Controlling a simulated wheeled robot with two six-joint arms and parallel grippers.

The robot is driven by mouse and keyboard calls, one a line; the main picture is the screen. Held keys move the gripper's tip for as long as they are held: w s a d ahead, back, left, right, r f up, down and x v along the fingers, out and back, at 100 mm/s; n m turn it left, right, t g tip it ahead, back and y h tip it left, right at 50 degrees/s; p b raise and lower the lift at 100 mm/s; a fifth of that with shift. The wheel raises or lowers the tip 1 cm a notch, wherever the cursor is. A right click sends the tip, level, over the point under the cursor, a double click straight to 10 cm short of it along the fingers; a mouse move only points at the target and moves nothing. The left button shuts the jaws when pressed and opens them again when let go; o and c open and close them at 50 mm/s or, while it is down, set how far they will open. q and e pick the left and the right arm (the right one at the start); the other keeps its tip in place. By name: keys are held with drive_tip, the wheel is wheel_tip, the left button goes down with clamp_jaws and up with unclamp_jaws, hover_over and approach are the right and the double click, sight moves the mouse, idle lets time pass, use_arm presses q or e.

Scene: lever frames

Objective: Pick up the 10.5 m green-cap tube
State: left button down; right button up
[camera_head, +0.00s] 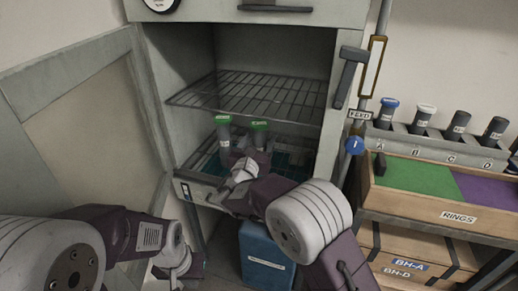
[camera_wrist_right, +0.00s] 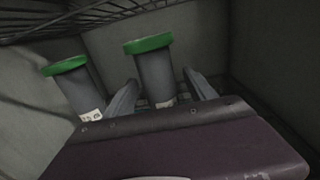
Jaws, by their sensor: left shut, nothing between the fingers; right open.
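Two green-cap tubes stand inside the open cabinet, below the wire shelf. The left green-cap tube (camera_head: 223,133) and the right green-cap tube (camera_head: 258,134) have grey bodies; their labels are too small to read surely. In the right wrist view the left tube (camera_wrist_right: 78,88) is outside the fingers. The right tube (camera_wrist_right: 155,72) shows between the open fingers of my right gripper (camera_wrist_right: 160,80); I cannot tell whether they touch it. In the head view my right arm covers the tubes' lower parts. My left gripper (camera_head: 178,262) is shut and empty, low outside the cabinet.
The wire shelf (camera_head: 250,92) hangs close above the caps. The tubes stand over a pull-out tray (camera_head: 196,192). A blue bin (camera_head: 262,258) stands below. At right are a rack (camera_head: 432,143) of capped tubes and a wooden RINGS tray (camera_head: 440,207).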

drive_tip(key=x, duration=0.3)
drive_tip(key=shift+w+f, duration=0.1)
drive_tip(key=shift+w, duration=0.1)
clamp_jaws()
